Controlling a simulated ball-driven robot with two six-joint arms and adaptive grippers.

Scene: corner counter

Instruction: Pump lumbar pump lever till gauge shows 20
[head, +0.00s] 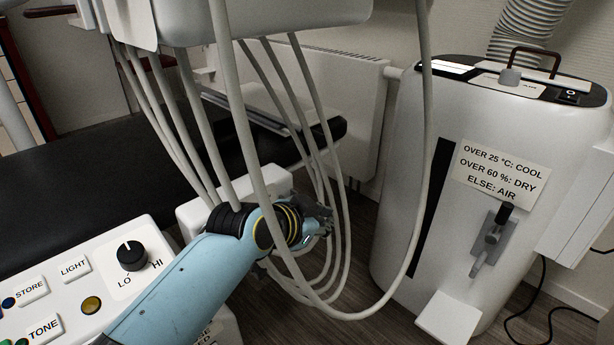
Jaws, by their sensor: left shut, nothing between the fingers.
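My left gripper (320,222) reaches in from the lower left, behind several hanging grey hoses (345,190). It is shut and empty, and the hoses partly cover its fingers. I cannot make out a lumbar pump lever or a gauge with a reading; they may be hidden by the arm or hoses, or out of view. A grey lever with a black grip (493,238) is on the front of a white portable unit (410,170) at the right, apart from my gripper. My right gripper is not in view.
A control panel (60,270) with a LO/HI knob (132,256) is at the lower left, close to my arm. A black padded couch (90,175) lies behind. A sign (500,172) is on the white unit. A radiator (340,100) stands at the back wall.

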